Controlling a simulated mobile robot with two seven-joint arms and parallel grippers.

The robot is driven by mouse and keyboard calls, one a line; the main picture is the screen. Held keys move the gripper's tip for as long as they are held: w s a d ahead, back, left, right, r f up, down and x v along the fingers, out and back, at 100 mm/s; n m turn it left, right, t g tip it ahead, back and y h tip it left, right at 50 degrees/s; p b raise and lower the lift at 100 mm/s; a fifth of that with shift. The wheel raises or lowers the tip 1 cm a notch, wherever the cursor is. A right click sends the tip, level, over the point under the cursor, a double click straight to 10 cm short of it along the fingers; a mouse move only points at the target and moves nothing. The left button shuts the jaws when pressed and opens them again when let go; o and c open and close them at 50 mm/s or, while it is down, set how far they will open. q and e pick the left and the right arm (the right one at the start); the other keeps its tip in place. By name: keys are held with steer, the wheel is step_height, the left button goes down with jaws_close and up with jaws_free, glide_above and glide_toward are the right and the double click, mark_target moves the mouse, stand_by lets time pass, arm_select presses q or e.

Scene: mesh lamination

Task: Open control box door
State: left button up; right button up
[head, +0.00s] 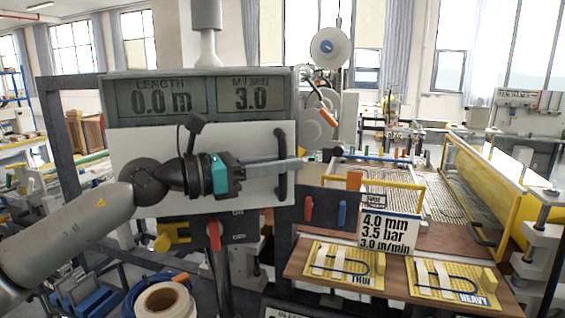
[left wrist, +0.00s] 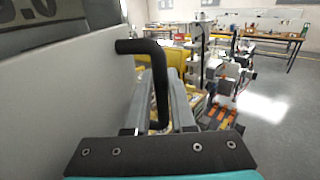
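The control box door is a light grey panel (head: 145,140) under a grey display box (head: 203,95) reading 0.0 m and 3.0. It looks closed. A black upright bar handle (head: 282,140) is near its right edge. My left gripper (head: 290,170) reaches across the door from the left, its fingers level with the middle of the handle. In the left wrist view the handle (left wrist: 160,75) runs between the two fingers (left wrist: 160,108), which sit close against it on both sides. The door (left wrist: 70,95) fills the left of that view. My right gripper is not in view.
A brown bench (head: 395,280) with THIN and HEAVY sample boards stands at right front. A settings card (head: 388,232) and a panel with red and blue levers (head: 325,208) are right of the door. A yellow-framed roller machine (head: 490,185) stands further right.

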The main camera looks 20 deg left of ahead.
arm_select(q)
jaws_close()
stand_by(1.0)
